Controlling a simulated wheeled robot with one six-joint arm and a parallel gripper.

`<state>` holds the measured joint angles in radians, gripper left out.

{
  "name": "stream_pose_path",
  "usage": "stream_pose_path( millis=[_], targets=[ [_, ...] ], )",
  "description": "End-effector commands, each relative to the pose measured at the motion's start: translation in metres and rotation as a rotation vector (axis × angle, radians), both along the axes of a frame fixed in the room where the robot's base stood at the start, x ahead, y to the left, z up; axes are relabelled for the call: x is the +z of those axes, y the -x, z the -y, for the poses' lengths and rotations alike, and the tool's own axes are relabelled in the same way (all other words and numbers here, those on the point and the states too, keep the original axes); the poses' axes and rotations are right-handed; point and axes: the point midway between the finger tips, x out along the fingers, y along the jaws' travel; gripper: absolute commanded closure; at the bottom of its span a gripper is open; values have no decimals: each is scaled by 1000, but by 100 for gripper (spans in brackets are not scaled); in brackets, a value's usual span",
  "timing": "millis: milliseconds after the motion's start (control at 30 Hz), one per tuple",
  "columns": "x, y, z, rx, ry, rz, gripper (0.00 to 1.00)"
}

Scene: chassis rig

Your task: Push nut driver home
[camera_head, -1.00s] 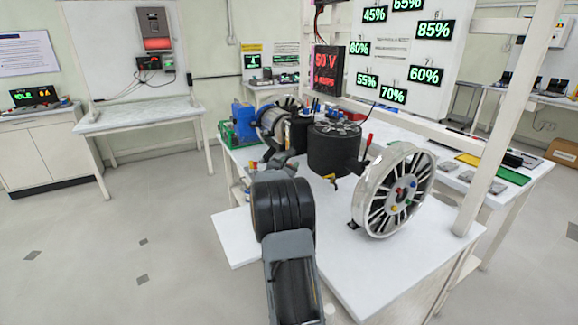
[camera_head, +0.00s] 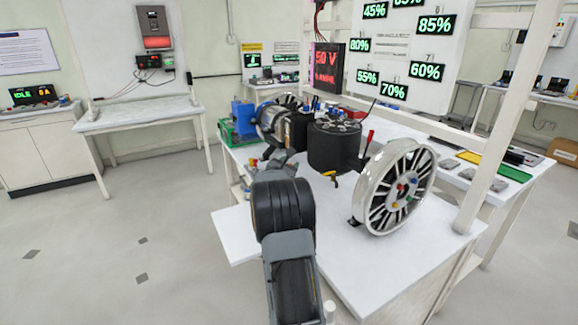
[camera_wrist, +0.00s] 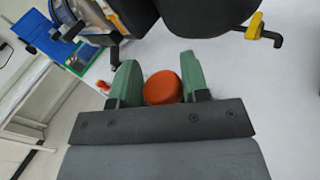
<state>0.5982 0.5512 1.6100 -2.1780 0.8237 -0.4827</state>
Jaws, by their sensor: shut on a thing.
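In the wrist view, my gripper (camera_wrist: 160,78) has its two green fingers closed on either side of an orange rounded handle (camera_wrist: 163,88), which I take to be the nut driver. The handle is seen nearly end-on, so its shaft and tip are hidden, and I cannot tell what it is seated in. In the head view, my own arm hides the gripper and the driver, low near the left edge of the white bench (camera_head: 350,250).
A black cylindrical motor (camera_head: 334,146) stands beyond my arm, with a yellow-ended part (camera_head: 330,175) at its side. A spoked silver wheel (camera_head: 394,187) stands to the right. A blue vise-like object (camera_head: 243,113) is at the back left. The front bench top is clear.

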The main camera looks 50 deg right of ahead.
Motion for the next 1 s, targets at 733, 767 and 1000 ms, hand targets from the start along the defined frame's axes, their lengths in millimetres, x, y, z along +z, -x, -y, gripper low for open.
stream_pose_path(
  millis=[733,767,1000],
  targets=[
    [-9,0,0,0,3,2,91],
    [-9,0,0,-1,2,2,91],
    [-10,0,0,0,1,1,57]
  ],
)
